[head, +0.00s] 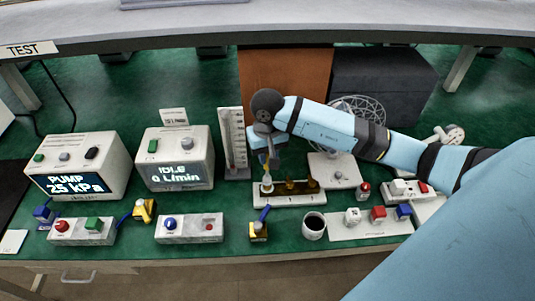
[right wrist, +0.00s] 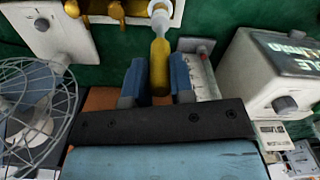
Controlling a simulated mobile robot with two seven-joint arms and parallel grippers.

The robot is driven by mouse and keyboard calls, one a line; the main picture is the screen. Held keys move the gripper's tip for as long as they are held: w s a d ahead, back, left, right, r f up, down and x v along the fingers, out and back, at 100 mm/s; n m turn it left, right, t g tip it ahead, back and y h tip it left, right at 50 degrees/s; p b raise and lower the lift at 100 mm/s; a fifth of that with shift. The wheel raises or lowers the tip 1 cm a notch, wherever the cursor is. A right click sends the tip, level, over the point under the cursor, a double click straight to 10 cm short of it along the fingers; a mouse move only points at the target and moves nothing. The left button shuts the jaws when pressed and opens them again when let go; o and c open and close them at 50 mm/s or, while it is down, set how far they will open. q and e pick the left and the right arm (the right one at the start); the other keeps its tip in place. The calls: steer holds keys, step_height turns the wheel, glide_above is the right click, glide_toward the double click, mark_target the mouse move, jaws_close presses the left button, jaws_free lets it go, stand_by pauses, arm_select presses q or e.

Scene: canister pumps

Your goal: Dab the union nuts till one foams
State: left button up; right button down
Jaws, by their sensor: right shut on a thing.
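My right gripper (head: 264,146) points down over a white strip (head: 290,201) on the green bench. It is shut on a slim yellow tool, which shows between its blue fingers (right wrist: 157,85) in the right wrist view. The yellow tool (right wrist: 159,62) has a pale grey end at a white round fitting (right wrist: 160,8); I cannot tell whether they touch. Two brass-brown pieces (head: 290,186) (head: 312,185) stand on the strip to the right of the fitting. They are too small to tell surely as union nuts, and I see no clear foam. My left gripper is out of view.
Two pump boxes (head: 78,164) (head: 173,155) with displays stand at the left. A ruled gauge board (head: 232,137) stands close left of my gripper. A wire-guarded fan (right wrist: 35,100) is close by.

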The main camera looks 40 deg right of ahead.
steer(key=shift+r+p, duration=1.2)
steer(key=shift+r, duration=1.75)
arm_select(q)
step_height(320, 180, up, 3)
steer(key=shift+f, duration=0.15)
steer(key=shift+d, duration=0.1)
arm_select(e)
steer(key=shift+f, duration=0.1)
